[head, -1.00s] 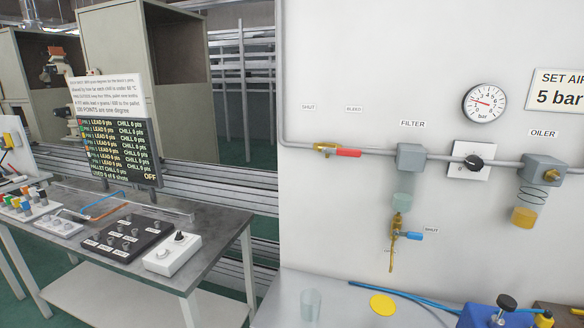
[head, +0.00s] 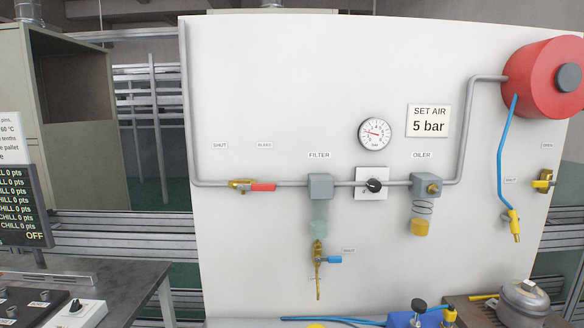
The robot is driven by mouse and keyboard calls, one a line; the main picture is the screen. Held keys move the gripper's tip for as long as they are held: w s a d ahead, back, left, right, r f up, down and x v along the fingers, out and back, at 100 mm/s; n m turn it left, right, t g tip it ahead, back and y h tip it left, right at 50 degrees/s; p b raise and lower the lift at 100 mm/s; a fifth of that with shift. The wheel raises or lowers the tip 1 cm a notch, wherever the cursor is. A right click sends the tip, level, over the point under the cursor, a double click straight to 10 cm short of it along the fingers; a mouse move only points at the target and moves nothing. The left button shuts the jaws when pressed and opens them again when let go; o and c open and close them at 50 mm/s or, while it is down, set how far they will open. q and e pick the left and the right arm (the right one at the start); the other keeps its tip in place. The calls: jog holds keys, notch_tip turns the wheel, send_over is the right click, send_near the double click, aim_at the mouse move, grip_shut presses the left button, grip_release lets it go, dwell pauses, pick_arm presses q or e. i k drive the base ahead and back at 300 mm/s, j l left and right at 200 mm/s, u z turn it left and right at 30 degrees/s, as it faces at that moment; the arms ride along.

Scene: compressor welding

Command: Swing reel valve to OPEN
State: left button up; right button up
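The red hose reel (head: 545,80) with a grey hub is at the upper right of the white panel in the head view. A blue hose (head: 501,150) hangs from it to a yellow nozzle (head: 514,226). A small brass and yellow valve (head: 543,181), which looks like the reel valve, sits below the reel near the panel's right edge. A small label that seems to read SHUT (head: 510,181) is to its left, and another label (head: 547,145) is above it, too small to read surely. The handle's exact angle is hard to tell. Neither gripper is in view.
The panel also carries a red-handled valve (head: 262,187), a filter (head: 320,187), a gauge (head: 375,134), a black knob (head: 374,186), an oiler (head: 425,185) and a blue-handled drain valve (head: 334,260). A bench with a metal pot (head: 523,298) stands below. A control table (head: 130,285) is at left.

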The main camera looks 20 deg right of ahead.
aim_at(534, 184)
jog(key=z, duration=2.1)
jog(key=i+l+z, duration=0.1)
jog(key=i+l, duration=0.4)
jog(key=l, duration=0.15)
jog(key=i+l+z, duration=0.1)
jog(key=i+l, duration=0.4)
jog(key=l, duration=0.15)
